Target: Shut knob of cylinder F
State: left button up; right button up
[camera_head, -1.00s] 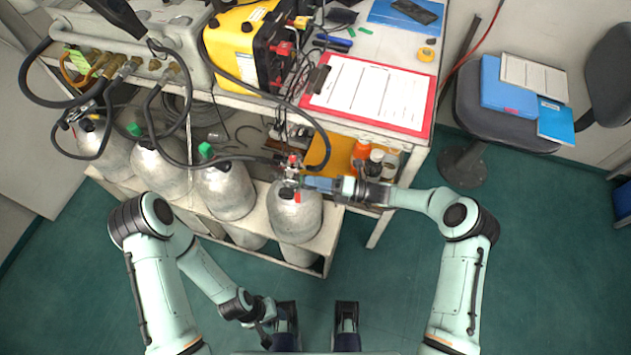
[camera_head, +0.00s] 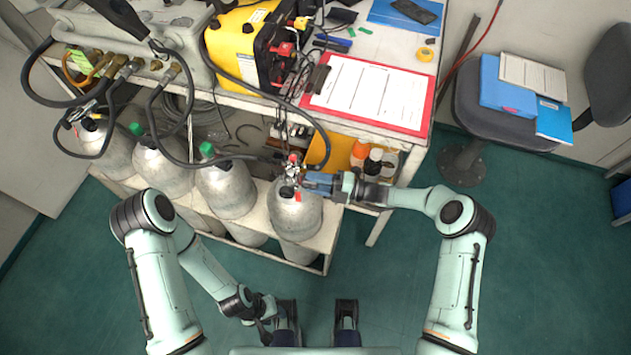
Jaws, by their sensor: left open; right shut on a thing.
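Several grey cylinders stand in a row in a rack at the left and centre. The rightmost cylinder (camera_head: 294,216) has a metal valve (camera_head: 291,168) with red parts and a hose on top, and a red tag hangs at its neck. I cannot read a letter F on any cylinder. My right gripper (camera_head: 305,181) comes in from the right and is shut at this valve, on what appears to be its knob, mostly hidden by the fingers. My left gripper (camera_head: 268,334) is open and low, near my base, away from the cylinders.
Black hoses (camera_head: 152,120) loop over the other cylinders, two of which show green caps (camera_head: 207,149). Above is a bench with a yellow case (camera_head: 240,40) and a red clipboard (camera_head: 428,105). Bottles (camera_head: 375,160) stand on its lower shelf. A chair (camera_head: 470,105) is at right; the floor in front is clear.

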jog(key=o, duration=1.1)
jog(key=shift+c, duration=0.2)
jog(key=s+d, duration=0.1)
jog(key=d, duration=0.6)
jog(key=shift+s+d+f, duration=0.15)
jog(key=shift+d, duration=0.1)
